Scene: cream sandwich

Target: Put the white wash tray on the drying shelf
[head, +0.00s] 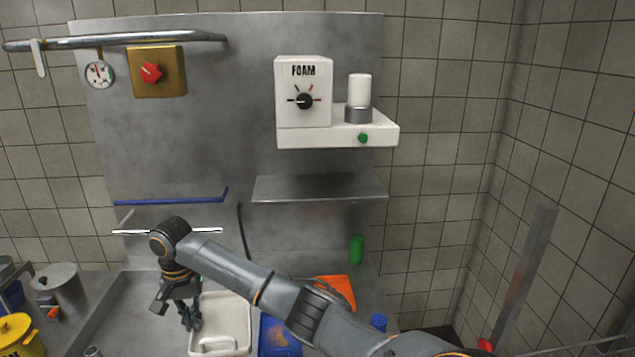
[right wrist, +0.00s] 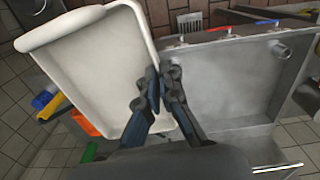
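The white wash tray (head: 235,305) is low in the head view, left of centre, and fills the upper left of the right wrist view (right wrist: 85,65). My right gripper (head: 190,318) is at the tray's left edge. In the right wrist view its fingers (right wrist: 161,85) straddle the tray's rim, close together, and appear shut on it. Whether the tray touches the surface below is hard to tell. A bare metal shelf (head: 320,187), seemingly the drying shelf, is on the steel back panel under the foam unit. My left gripper is not in view.
A foam dispenser (head: 303,92) on a white ledge (head: 335,135) overhangs the shelf. A blue rail (head: 170,200) is left of the shelf. A green bottle (head: 357,248), an orange item (head: 337,290) and a blue item (head: 279,336) are right of the tray. A yellow bucket (head: 18,337) is far left.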

